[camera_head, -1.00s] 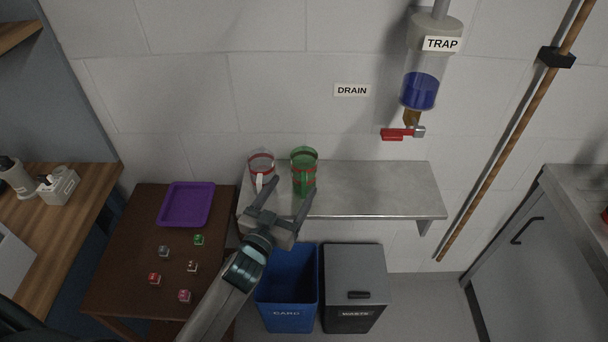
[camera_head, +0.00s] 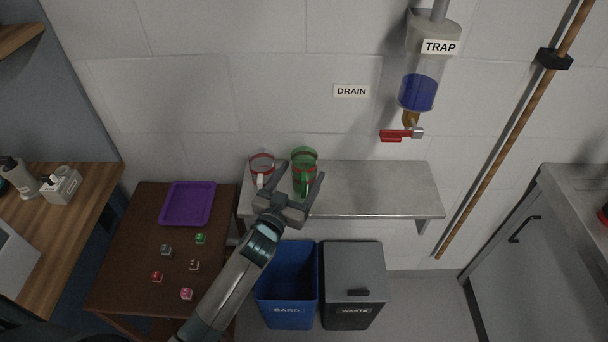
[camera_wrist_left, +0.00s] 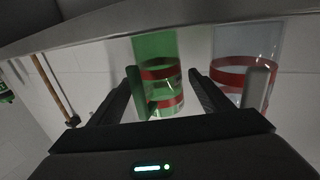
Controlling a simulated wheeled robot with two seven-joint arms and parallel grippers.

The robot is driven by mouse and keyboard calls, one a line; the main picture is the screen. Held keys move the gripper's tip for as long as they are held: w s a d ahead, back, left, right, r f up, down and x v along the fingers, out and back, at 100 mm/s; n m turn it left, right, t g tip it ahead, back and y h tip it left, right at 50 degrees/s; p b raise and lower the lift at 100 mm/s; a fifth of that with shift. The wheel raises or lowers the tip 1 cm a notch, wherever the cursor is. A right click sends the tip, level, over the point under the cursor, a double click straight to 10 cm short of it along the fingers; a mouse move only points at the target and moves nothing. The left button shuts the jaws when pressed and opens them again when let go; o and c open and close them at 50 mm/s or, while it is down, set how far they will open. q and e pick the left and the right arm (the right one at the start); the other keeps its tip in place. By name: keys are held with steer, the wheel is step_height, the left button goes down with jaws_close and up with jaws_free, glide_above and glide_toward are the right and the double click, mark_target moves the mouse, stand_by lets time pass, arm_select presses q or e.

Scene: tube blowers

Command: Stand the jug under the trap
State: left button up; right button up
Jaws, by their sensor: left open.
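A green see-through jug (camera_head: 304,158) with red bands and a green handle stands upright on the metal shelf (camera_head: 380,190). A clear jug (camera_head: 262,162) with red bands and a pale handle stands just left of it. My left gripper (camera_head: 301,174) is open at the shelf's front, its fingers pointing at the green jug. In the left wrist view the green jug (camera_wrist_left: 156,50) shows between the open fingers (camera_wrist_left: 160,78), and the clear jug (camera_wrist_left: 245,50) lies outside them. Contact cannot be told. The trap (camera_head: 420,75) holds blue liquid above the shelf's right part. My right gripper is out of view.
A red-handled valve (camera_head: 400,134) sits below the trap, above bare shelf. A DRAIN label (camera_head: 351,91) is on the wall. Blue (camera_head: 288,285) and grey (camera_head: 355,285) bins stand below the shelf. A table (camera_head: 130,240) with a purple tray (camera_head: 187,203) is at left.

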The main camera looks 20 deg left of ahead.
mark_target(299, 165)
arm_select(q)
steer(key=c, duration=1.3)
steer(key=shift+o, duration=0.2)
steer(key=shift+r, duration=0.45)
step_height(299, 165, up, 3)
steer(key=shift+r+b, duration=0.2)
steer(key=shift+b, duration=0.45)
steer(key=s+d+r+b, duration=0.2)
steer(key=s+d+r, duration=0.2)
steer(key=d, duration=0.7)
step_height(299, 165, up, 3)
steer(key=shift+s+f+b, duration=0.15)
steer(key=shift+b, duration=0.2)
steer(key=shift+a, duration=0.1)
